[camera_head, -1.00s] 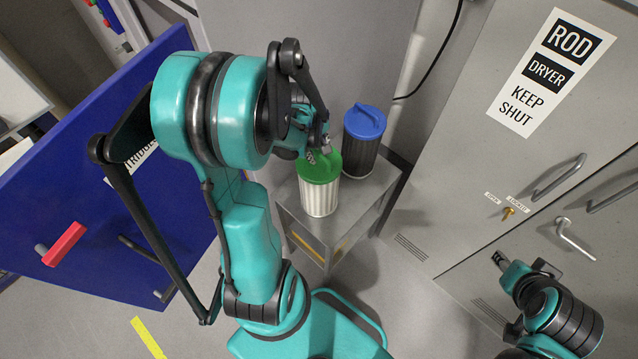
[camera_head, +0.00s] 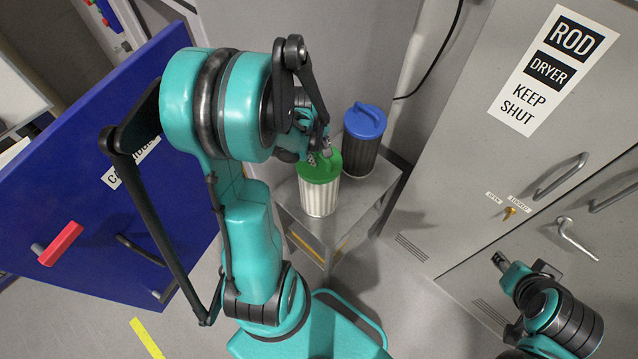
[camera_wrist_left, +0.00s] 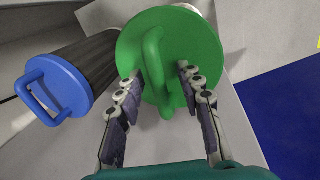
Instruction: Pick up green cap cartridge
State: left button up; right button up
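The green cap cartridge (camera_head: 319,190) stands upright on a small grey metal stand, with a pale ribbed body and a green cap with a raised handle. My left gripper (camera_head: 321,155) is at the cap, seen from the side. In the left wrist view, the green cap (camera_wrist_left: 190,35) lies ahead of my left gripper (camera_wrist_left: 162,82); its two fingers are apart, one on each side of the cap's handle, with gaps showing. My right gripper (camera_head: 497,258) is low at the right, far from the cartridge; its finger opening is too small to judge.
A blue cap cartridge (camera_head: 364,125) with a dark body stands close behind and right of the green one, also in the left wrist view (camera_wrist_left: 58,90). The grey stand (camera_head: 345,215) is small. A blue door panel (camera_head: 95,190) is at left, a grey rod dryer cabinet (camera_head: 470,150) at right.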

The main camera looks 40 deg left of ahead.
pick_arm(q)
jog(key=shift+c, duration=0.4)
grip_shut()
dwell(0.4)
